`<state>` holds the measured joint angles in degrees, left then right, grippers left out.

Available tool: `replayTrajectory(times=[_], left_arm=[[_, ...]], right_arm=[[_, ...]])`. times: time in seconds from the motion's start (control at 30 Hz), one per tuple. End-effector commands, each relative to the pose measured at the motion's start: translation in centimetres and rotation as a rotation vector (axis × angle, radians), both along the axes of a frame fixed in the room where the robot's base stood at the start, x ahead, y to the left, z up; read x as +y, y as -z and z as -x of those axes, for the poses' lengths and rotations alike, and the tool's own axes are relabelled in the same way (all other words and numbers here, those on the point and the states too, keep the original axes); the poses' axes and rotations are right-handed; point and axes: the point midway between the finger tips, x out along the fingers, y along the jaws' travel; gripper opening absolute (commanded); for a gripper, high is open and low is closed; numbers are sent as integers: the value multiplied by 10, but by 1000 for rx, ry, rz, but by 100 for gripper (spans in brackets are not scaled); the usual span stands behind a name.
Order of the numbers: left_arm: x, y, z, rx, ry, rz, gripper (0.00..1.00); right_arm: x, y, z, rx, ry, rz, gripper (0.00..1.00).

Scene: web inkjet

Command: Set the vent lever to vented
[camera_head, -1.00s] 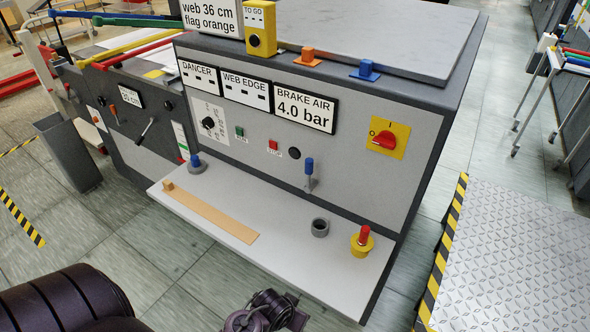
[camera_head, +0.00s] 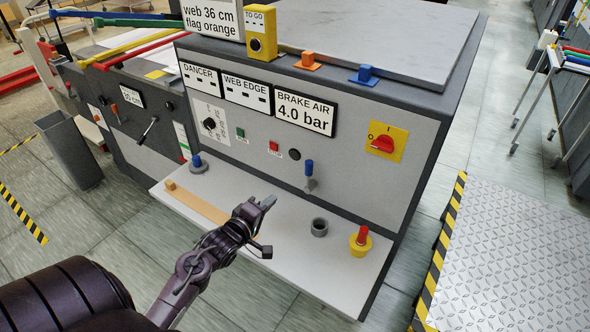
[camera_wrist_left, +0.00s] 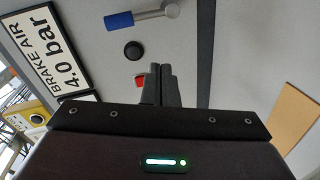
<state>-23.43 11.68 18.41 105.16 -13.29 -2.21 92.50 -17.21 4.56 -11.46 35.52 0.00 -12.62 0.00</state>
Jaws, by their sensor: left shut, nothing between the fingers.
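A lever with a blue grip (camera_head: 309,168) stands upright on the machine's light grey front panel, right of a round black button (camera_head: 294,154). I take it as the vent lever; no label on it is readable. In the left wrist view the blue grip (camera_wrist_left: 119,20) and its metal stem lie ahead of the fingers, up and left. My left gripper (camera_head: 270,201) is shut and empty, over the shelf, below and left of the lever and apart from it. Its closed fingers also show in the left wrist view (camera_wrist_left: 160,82). My right gripper is not in view.
The panel has a red rotary switch (camera_head: 383,144) and red button (camera_head: 273,146). A metal platform (camera_head: 515,260) stands right.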

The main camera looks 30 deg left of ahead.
Motion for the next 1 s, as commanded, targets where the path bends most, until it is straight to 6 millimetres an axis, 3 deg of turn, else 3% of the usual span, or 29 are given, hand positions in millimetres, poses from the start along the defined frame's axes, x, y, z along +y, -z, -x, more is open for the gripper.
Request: replayTrajectory(times=[0.1,0.23,0.7,0.87,1.0], left_arm=[[15,-20,-2,-105,-8,131,0],[24,-32,-2,-167,-5,213,0],[26,-36,-4,-185,-2,237,0],[26,-37,-23,-186,-1,237,0],[27,-39,-52,-186,-1,236,0]], right_arm=[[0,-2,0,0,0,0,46],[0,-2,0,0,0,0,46],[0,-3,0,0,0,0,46],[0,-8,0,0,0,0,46],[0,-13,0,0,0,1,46]])
